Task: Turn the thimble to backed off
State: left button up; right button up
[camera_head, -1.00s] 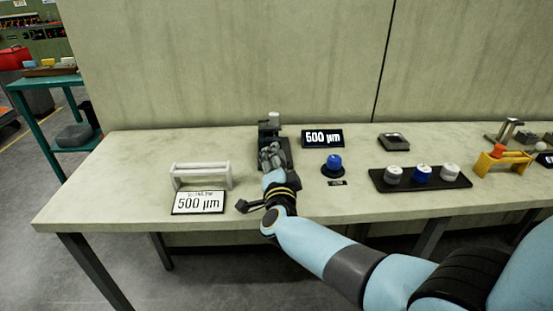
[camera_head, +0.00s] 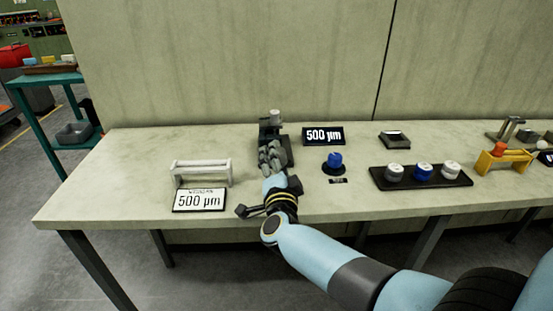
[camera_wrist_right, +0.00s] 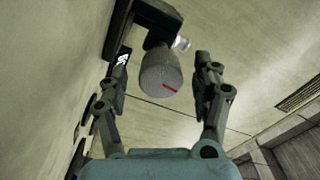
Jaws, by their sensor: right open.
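The thimble (camera_wrist_right: 160,78) is a grey knurled drum with a red mark on its face, seen in the right wrist view on a dark fixture (camera_wrist_right: 150,18). My right gripper (camera_wrist_right: 162,68) is open, with one finger on each side of the thimble. Gaps show between fingers and thimble, though contact deeper in is unclear. In the head view the right gripper (camera_head: 271,156) is in front of the dark fixture (camera_head: 269,129) and hides the thimble. My left gripper is not in view.
A black display (camera_head: 323,136) behind reads 500 µm; a white card (camera_head: 199,200) at front left reads 500 µm. A white rack (camera_head: 201,172), a blue knob (camera_head: 335,160) and a black tray (camera_head: 421,178) with several knobs stand nearby. The bench (camera_head: 105,178) is clear at left.

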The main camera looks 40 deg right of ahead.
jog(key=v, duration=0.9)
jog(key=shift+s+a, duration=0.3)
jog(key=shift+s, duration=0.15)
